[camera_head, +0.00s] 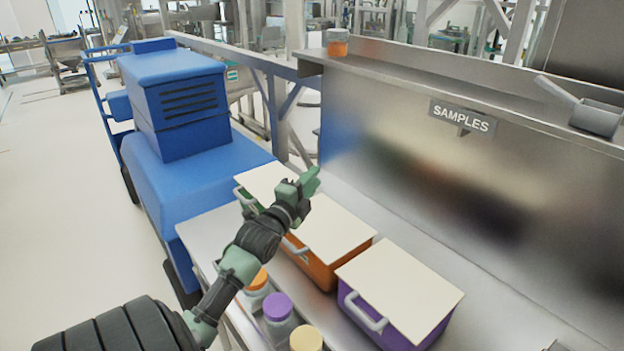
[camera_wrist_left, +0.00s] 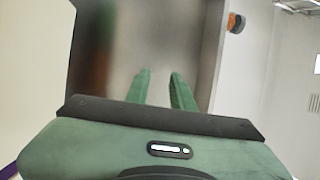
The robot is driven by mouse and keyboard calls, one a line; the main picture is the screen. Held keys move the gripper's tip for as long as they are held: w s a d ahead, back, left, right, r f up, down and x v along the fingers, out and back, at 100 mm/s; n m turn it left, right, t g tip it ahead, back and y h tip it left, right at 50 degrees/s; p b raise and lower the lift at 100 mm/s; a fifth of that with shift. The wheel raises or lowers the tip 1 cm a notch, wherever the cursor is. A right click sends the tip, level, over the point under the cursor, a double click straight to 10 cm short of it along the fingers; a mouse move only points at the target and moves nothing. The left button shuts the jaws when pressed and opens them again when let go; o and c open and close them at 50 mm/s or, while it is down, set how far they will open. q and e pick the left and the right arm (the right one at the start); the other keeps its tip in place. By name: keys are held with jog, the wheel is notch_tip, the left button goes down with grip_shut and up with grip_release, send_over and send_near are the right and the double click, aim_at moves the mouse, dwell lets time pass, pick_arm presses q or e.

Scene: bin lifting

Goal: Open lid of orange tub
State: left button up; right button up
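The orange tub (camera_head: 320,272) stands on the steel bench between two other tubs. Its flat cream lid (camera_head: 332,230) lies shut on top, and a pale handle shows on its front. My left gripper (camera_head: 311,180) is above the far left part of the orange tub, pointing toward the steel back wall. In the left wrist view its two green fingers (camera_wrist_left: 160,74) are apart with nothing between them. A cream lid (camera_wrist_left: 32,60) fills the left of that view; I cannot tell for certain whose it is. My right gripper is not in view.
A purple tub (camera_head: 392,327) stands nearer and a green-bodied tub with a cream lid (camera_head: 262,181) farther off. Several jars with coloured caps (camera_head: 278,306) stand at the front. The steel back wall (camera_head: 420,160) carries a shelf with an orange jar (camera_head: 337,46). A blue machine (camera_head: 190,185) stands left.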

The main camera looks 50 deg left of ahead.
pick_arm(q)
grip_shut()
dwell(1.1)
jog(key=shift+c, duration=2.1)
grip_release()
jog(key=o, duration=0.4)
jog(key=shift+s, duration=0.1)
jog(key=b+v, duration=0.2)
jog(key=v, duration=0.5)
jog(key=shift+s+d, duration=0.2)
jog(key=shift+s, duration=0.1)
